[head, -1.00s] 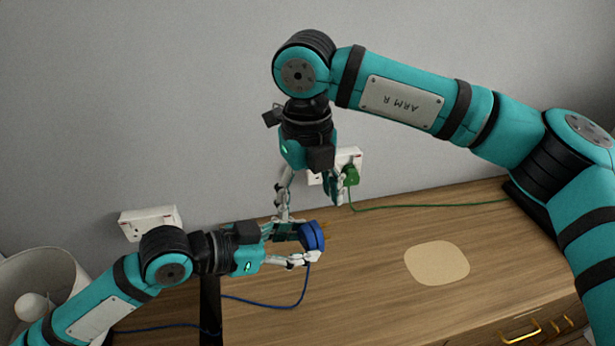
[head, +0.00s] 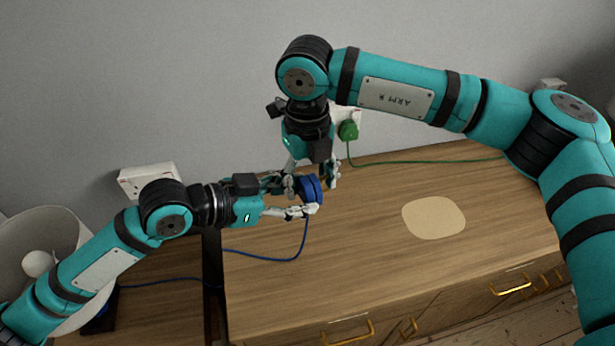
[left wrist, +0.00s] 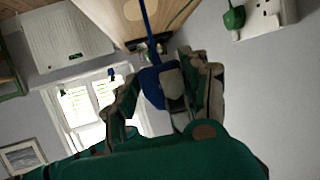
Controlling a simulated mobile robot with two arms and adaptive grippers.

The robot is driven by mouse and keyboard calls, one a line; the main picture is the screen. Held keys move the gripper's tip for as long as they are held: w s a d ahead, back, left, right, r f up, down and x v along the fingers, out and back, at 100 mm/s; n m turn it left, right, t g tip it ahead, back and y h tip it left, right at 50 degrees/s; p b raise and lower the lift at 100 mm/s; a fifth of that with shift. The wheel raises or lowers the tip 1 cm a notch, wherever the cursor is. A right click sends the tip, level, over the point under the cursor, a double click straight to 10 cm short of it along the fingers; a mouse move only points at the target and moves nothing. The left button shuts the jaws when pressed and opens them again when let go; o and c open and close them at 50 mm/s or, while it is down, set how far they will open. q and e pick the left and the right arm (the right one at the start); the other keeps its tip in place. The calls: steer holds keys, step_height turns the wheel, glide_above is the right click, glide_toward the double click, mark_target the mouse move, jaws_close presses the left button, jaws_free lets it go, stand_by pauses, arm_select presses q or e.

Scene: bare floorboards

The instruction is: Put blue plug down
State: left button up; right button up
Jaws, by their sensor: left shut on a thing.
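The blue plug (head: 311,188) is held in the fingers of my left gripper (head: 298,198), above the wooden cabinet top (head: 350,262). In the left wrist view the plug (left wrist: 153,88) sits between the fingers of the left gripper (left wrist: 166,78), with its blue cord running away from it. In the head view the cord (head: 270,258) hangs down and runs left. My right gripper (head: 313,178) points down close by the plug, its fingers spread apart. I cannot tell whether it touches the plug.
A pale rounded patch (head: 434,217) lies on the clear right part of the top. A green plug (head: 348,130) with a green cord is in a wall socket. Another white socket (head: 150,181) is at left. A lampshade (head: 62,240) stands at far left. Drawers with brass handles face front.

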arm_select(q)
steer(key=shift+d, duration=0.1)
arm_select(e)
steer(key=shift+s+a, duration=0.2)
steer(key=shift+a, duration=0.05)
steer(key=c, duration=0.7)
arm_select(q)
steer(key=o, duration=1.5)
arm_select(e)
steer(key=shift+w+d, duration=0.1)
